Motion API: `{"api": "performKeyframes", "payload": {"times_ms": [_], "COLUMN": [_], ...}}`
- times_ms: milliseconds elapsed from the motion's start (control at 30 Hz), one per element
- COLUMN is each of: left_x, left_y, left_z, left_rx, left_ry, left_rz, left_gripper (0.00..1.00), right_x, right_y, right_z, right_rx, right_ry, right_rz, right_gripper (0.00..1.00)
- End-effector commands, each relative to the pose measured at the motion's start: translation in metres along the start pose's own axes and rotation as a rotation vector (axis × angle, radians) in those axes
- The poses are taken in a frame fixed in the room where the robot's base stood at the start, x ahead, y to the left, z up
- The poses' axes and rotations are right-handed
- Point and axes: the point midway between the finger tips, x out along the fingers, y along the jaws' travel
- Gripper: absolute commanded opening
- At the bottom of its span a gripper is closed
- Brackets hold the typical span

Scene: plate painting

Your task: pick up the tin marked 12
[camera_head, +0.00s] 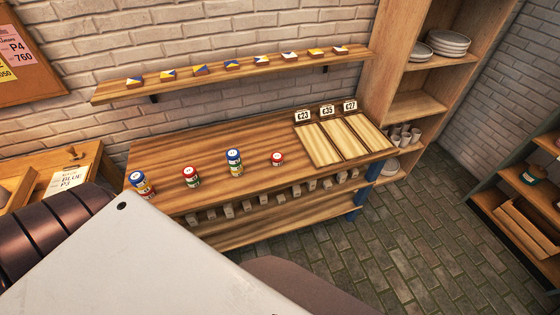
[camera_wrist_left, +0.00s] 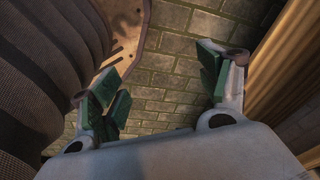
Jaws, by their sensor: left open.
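Several tins stand on the wooden table (camera_head: 225,205) in the head view. At the left is a blue-topped tin (camera_head: 138,178) that seems stacked on another tin (camera_head: 146,190). A red-topped tin (camera_head: 190,177) stands right of it. A taller blue-topped stack (camera_head: 234,162) stands near the middle, and another red-topped tin (camera_head: 277,158) is to its right. The numbers are too small to read, so I cannot tell which is 12. My left gripper (camera_wrist_left: 160,82) is open and empty in the left wrist view, above paved floor and away from the tins. My right gripper is not in view.
Three pale boards (camera_head: 344,137) with labels C23, C35 and C27 lie at the table's right end. A wall shelf (camera_head: 235,72) holds several small painted tiles. A cabinet (camera_head: 413,105) with plates and cups stands right. My own arm covers the lower left.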

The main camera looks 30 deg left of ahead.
Motion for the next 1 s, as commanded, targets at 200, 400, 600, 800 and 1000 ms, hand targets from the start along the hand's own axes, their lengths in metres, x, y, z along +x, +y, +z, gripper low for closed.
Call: {"api": "performKeyframes", "payload": {"times_ms": [200,400,600,800,1000], "left_x": [-0.016,-0.039,-0.067,-0.099,-0.135], "left_y": [-0.002,-0.004,-0.006,-0.007,-0.009], "left_z": [-0.043,-0.079,-0.11,-0.137,-0.159], "left_rx": [-0.004,-0.009,-0.013,-0.016,-0.019], "left_ry": [0.022,0.04,0.058,0.073,0.092], "left_rz": [-0.002,-0.004,-0.006,-0.008,-0.01], "left_gripper": [0.76,0.76,0.76,0.76,0.76], "right_x": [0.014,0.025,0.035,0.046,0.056], "right_y": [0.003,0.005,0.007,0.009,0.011], "right_z": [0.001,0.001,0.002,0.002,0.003], "right_rx": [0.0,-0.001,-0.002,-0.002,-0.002], "right_ry": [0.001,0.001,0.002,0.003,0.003], "right_rz": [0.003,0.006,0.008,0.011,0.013], "right_gripper": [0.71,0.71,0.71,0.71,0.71]}}
